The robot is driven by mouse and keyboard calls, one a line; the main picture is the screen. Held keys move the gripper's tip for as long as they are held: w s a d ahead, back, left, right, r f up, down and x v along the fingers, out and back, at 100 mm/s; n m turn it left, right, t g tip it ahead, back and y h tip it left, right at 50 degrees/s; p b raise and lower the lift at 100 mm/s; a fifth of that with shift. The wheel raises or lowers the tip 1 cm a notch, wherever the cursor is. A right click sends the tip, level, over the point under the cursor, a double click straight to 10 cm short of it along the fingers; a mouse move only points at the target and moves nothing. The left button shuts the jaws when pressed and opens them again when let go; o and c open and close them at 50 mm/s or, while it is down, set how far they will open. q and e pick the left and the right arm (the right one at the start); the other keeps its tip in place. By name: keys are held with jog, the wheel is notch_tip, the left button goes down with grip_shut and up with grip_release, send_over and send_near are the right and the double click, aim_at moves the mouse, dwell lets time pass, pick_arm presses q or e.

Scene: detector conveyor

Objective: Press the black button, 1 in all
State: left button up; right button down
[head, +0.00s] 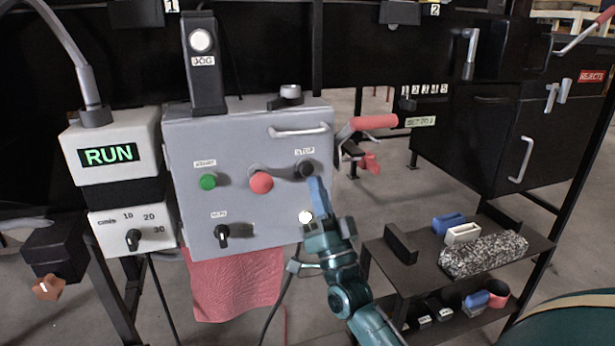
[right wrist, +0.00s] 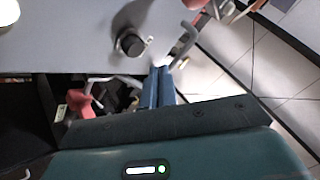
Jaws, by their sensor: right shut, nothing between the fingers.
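The black button (head: 306,169) sits at the upper right of the grey control box, under a small label that is hard to read. It also shows in the right wrist view (right wrist: 130,42) as a round black knob standing out from the grey face. My right gripper (head: 315,182) is shut and empty, its blue fingers pointing up just below and right of the button. In the right wrist view its fingertips (right wrist: 162,72) are to the lower right of the button, with a visible gap between them. My left gripper is not in view.
The grey box (head: 270,225) also carries a green button (head: 208,182), a red button (head: 261,183), a black selector (head: 222,232) and a handle (head: 300,131). A RUN display (head: 108,155) stands left. A shelf (head: 400,275) with several items is at right.

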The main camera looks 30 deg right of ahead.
aim_at(306, 164)
jog(key=shift+w+d, duration=0.25)
jog(key=shift+w, duration=0.7)
dwell(1.4)
jog(key=shift+w+d, duration=0.1)
jog(key=shift+w, duration=0.3)
jog(key=shift+w+d+b, duration=0.1)
jog(key=shift+w+b, duration=0.3)
jog(key=shift+w, duration=0.1)
dwell(0.5)
jog(key=shift+s, duration=0.15)
jog(key=shift+s+a+p, duration=0.2)
jog(key=shift+s+p, duration=0.35)
jog(key=shift+s, duration=0.2)
